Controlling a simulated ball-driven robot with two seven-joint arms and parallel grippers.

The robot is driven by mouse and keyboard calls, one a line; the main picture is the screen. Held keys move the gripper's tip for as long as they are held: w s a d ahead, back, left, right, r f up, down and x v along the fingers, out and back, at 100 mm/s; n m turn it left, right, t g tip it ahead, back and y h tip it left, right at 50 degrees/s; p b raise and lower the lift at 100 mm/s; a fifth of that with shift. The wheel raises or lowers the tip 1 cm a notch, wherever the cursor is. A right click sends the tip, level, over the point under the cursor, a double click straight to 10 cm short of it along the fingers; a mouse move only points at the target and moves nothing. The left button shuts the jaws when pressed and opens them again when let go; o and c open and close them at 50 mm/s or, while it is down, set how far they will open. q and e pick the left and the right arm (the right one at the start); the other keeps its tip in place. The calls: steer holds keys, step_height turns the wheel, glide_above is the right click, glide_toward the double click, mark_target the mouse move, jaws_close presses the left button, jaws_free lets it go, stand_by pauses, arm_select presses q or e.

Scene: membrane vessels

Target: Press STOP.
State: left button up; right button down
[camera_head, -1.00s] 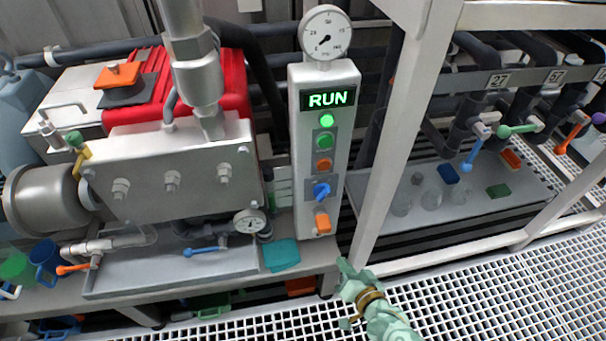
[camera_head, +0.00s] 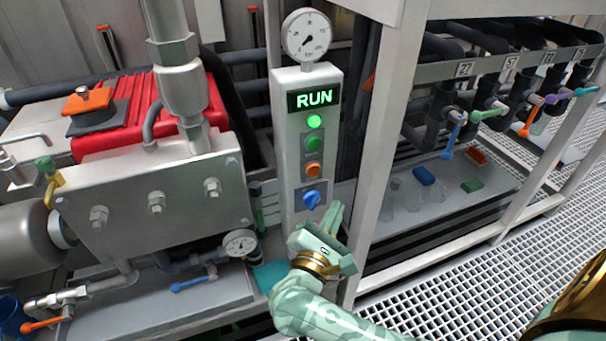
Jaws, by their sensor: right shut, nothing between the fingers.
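A white control panel (camera_head: 292,125) stands upright with a lit green RUN display (camera_head: 314,99). Below it are a glowing green lamp (camera_head: 314,122), a green button (camera_head: 314,144), an orange button (camera_head: 313,170) and a blue knob (camera_head: 312,199). The small labels are too small to read, so I cannot tell which control is marked STOP. My right gripper (camera_head: 335,212) is shut and empty. It appears just below and right of the blue knob, in front of the panel's lower part, which it hides. I cannot tell whether it touches the panel. My left gripper is not in view.
A pressure gauge (camera_head: 307,36) tops the panel. A white frame post (camera_head: 383,150) rises close to its right. At left is a grey block (camera_head: 150,190) with bolts and a small gauge (camera_head: 240,243). Pipes with coloured valve handles (camera_head: 490,113) are at right, above open grating (camera_head: 470,270).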

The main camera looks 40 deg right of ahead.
mark_target(314, 170)
steer(key=shift+w, duration=0.1)
stand_by(0.3)
